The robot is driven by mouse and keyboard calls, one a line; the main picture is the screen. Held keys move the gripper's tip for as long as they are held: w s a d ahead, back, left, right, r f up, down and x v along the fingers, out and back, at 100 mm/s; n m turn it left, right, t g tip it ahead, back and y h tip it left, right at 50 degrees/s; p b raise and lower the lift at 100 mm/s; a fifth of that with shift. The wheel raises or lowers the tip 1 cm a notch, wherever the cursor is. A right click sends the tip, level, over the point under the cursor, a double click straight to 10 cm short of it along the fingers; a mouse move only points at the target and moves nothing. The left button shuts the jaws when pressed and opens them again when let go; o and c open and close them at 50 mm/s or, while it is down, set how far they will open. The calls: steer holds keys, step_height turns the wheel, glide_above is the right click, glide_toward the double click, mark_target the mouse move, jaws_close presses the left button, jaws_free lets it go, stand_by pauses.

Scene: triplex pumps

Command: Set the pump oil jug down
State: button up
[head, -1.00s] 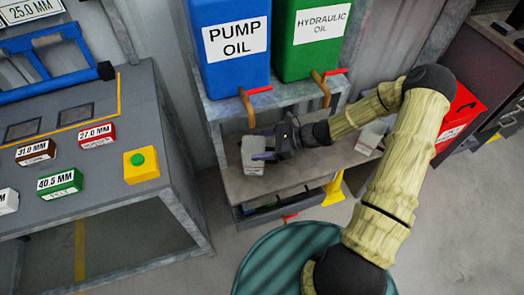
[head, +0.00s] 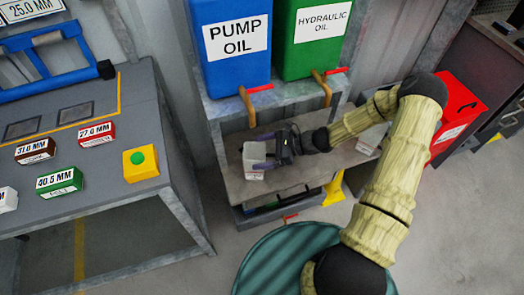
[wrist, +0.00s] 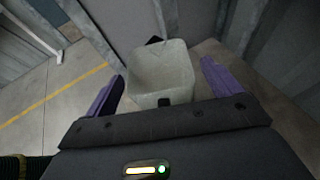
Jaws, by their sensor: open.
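The pump oil jug is a small pale grey, open-topped container (head: 254,160) on the lower shelf (head: 290,178), below the blue pump oil tank (head: 231,42). It stands upright near the shelf's left end. My gripper (head: 262,164) is at the jug, reaching in from the right. In the wrist view the purple fingers (wrist: 162,88) stand apart on both sides of the jug (wrist: 162,72), with gaps between them and its walls. I see into the jug's pale interior; whether it holds oil I cannot tell.
A green hydraulic oil tank (head: 311,38) stands beside the blue one, both with taps over the shelf. Another pale container (head: 372,138) is on the shelf at right, partly behind my arm. A workbench (head: 90,150) stands at left and a red box (head: 459,115) at right.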

steer(key=v, duration=1.2)
steer(key=shift+p, duration=0.4)
steer(key=shift+s+a+r, duration=0.1)
steer(key=shift+r, duration=0.05)
steer(key=s+d+r+n+t+h, duration=0.1)
steer(key=s+r+n+h, duration=1.1)
steer(key=n, duration=0.7)
step_height(320, 180, up, 3)
steer(key=shift+s+r+h, duration=0.2)
steer(key=shift+s+h, duration=0.1)
steer(key=shift+h, duration=0.4)
steer(key=shift+c, duration=0.3)
